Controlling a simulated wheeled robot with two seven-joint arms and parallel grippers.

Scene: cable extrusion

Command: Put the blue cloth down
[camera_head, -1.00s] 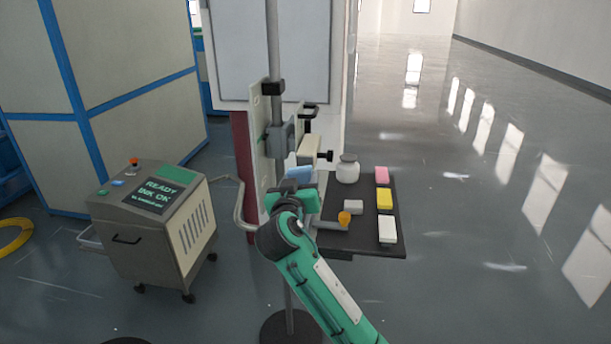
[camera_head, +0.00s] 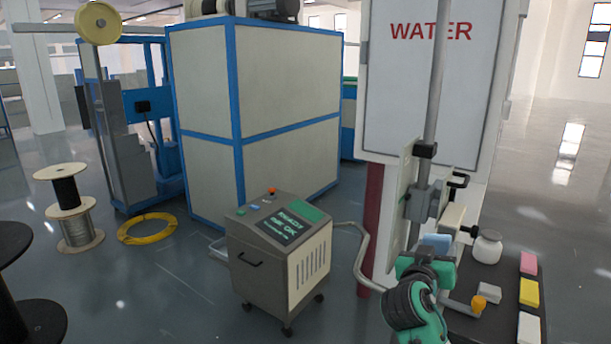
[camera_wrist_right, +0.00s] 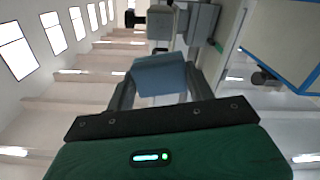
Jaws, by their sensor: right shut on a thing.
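The blue cloth (camera_head: 437,241) is a small light-blue folded block at the tip of my right gripper (camera_head: 430,256). In the right wrist view the blue cloth (camera_wrist_right: 160,76) sits between the two dark fingers of the right gripper (camera_wrist_right: 158,92), which are shut on it. In the head view the gripper is in front of the white panel and beside the grey bracket on the pole (camera_head: 424,203). The dark shelf (camera_head: 468,290) lies to the right of the gripper. My left gripper is not in view.
On the shelf stand a white jar (camera_head: 487,247), a grey block with an orange-tipped handle (camera_head: 478,303), and pink (camera_head: 528,262), yellow (camera_head: 529,292) and white (camera_head: 528,328) blocks.

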